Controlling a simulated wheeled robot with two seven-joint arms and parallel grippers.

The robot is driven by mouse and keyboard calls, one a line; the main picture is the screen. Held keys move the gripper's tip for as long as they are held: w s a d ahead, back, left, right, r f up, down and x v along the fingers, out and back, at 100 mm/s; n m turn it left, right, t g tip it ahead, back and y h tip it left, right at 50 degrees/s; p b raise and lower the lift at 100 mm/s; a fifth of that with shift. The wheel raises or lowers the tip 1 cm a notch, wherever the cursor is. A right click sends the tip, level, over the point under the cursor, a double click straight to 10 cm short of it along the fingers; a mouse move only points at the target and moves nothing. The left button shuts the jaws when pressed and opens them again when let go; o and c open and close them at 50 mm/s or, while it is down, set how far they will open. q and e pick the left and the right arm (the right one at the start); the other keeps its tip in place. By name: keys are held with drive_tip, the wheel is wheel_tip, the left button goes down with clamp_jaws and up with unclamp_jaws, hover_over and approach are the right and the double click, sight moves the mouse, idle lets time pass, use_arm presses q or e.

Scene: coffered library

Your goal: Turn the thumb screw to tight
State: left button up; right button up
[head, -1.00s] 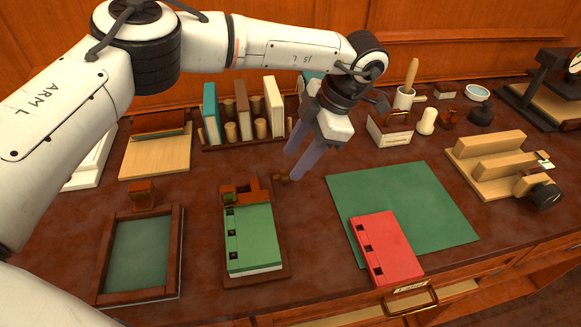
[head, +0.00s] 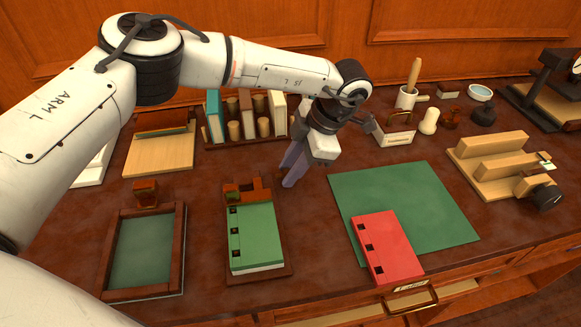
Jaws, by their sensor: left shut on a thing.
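My left gripper (head: 288,181) reaches down at the middle of the desk, just right of the wooden holder (head: 285,270) with the green book (head: 256,238). Its fingers are shut on a small brown piece (head: 280,175), mostly hidden at the fingertips. I cannot tell whether this piece is the thumb screw. A black round knob (head: 547,197) sits on the front of the wooden press (head: 490,165) at the right, away from the gripper. My right gripper is not in view.
A red book (head: 386,245) lies partly on a green mat (head: 430,195). A framed green panel (head: 140,252) lies at the left. A book rack (head: 240,140) stands behind the gripper. A card box (head: 395,138) and stamps stand at the back right.

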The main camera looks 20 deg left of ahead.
use_arm(q)
drive_tip(key=shift+w+a+f+g+h+b, duration=0.1)
drive_tip(key=shift+w+g+h+b, duration=0.25)
drive_tip(key=shift+g+b, duration=0.3)
drive_tip(key=shift+a+m+g+h+b, duration=0.1)
drive_tip(key=shift+m+g+h+b, duration=0.3)
drive_tip(key=shift+g+h+b, duration=0.45)
drive_tip(key=shift+b, duration=0.35)
drive_tip(key=shift+r, duration=0.2)
drive_tip(key=o, duration=1)
drive_tip(key=shift+o, duration=0.2)
drive_tip(key=shift+r, duration=0.1)
